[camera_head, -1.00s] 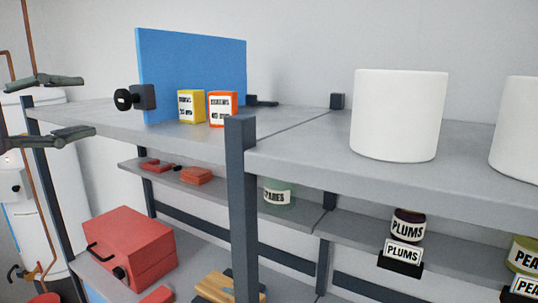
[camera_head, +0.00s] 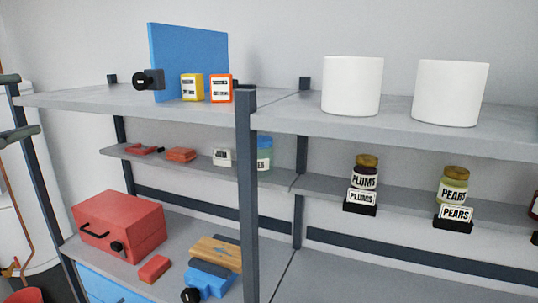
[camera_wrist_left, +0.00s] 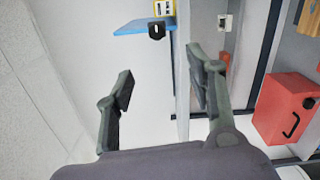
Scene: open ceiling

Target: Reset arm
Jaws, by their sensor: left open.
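My left gripper (camera_head: 18,108) shows at the far left edge of the head view, with its two fingers partly cut off by the frame. In the left wrist view the left gripper (camera_wrist_left: 160,90) is open, with nothing between its fingers. It is left of the grey shelf unit (camera_head: 290,122) and apart from it. My right gripper is in neither view.
The top shelf holds a blue panel (camera_head: 190,62), a yellow box (camera_head: 191,87), an orange box (camera_head: 221,88) and two white cylinders (camera_head: 352,86). Lower are plums (camera_head: 365,180) and pears (camera_head: 453,190) jars, a red toolbox (camera_head: 120,225) and a blue tool (camera_head: 208,284).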

